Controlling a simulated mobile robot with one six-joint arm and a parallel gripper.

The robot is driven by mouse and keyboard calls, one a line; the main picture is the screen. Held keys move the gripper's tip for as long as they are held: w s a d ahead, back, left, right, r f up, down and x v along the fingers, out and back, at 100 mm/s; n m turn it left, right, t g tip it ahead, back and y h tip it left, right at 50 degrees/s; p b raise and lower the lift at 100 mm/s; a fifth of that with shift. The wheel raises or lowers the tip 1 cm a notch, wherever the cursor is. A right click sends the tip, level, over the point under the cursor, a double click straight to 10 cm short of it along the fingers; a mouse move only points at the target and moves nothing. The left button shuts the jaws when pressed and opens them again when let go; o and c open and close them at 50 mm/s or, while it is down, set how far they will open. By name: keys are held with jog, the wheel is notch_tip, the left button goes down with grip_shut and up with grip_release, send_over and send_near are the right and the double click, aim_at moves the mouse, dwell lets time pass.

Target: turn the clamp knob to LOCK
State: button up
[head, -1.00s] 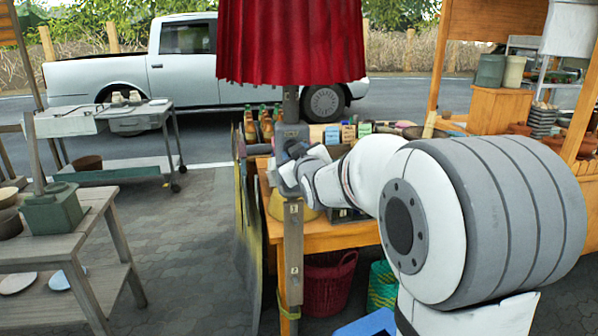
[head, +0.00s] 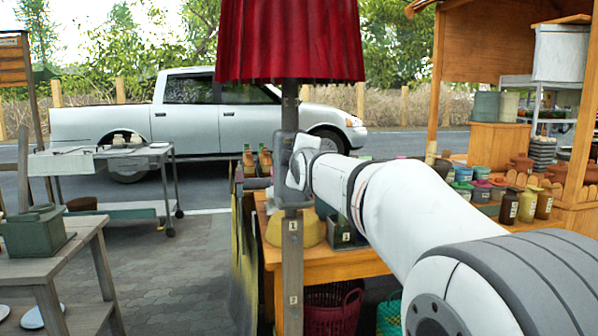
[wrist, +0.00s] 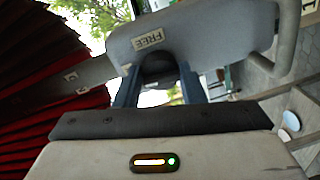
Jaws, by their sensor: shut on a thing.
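The clamp (head: 283,150) sits on an upright pole (head: 293,265) under a red canopy (head: 290,40). The wrist view shows its grey body (wrist: 205,32) with a FREE label (wrist: 149,39). I see no LOCK label. The dark round knob (wrist: 158,64) is between the two dark blue fingers of my gripper (wrist: 160,82), which is shut on it. Part of the knob is hidden by the fingers and palm. In the head view my wrist reaches the clamp from the right and hides the fingers.
A wooden stall table (head: 340,262) with pots and jars stands behind the pole. A grey work table (head: 50,265) stands at left and a metal cart (head: 110,160) farther back. A white pickup (head: 250,118) is on the road. Paving between left table and pole is clear.

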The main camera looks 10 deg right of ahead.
jog(key=shift+a+n+b, duration=0.1)
jog(key=shift+n+b, duration=0.3)
jog(key=shift+n, duration=0.1)
jog(key=shift+r, duration=0.15)
jog(key=o, duration=1)
jog(key=s, duration=0.7)
jog(key=shift+s+r, duration=0.15)
jog(key=shift+s, duration=0.2)
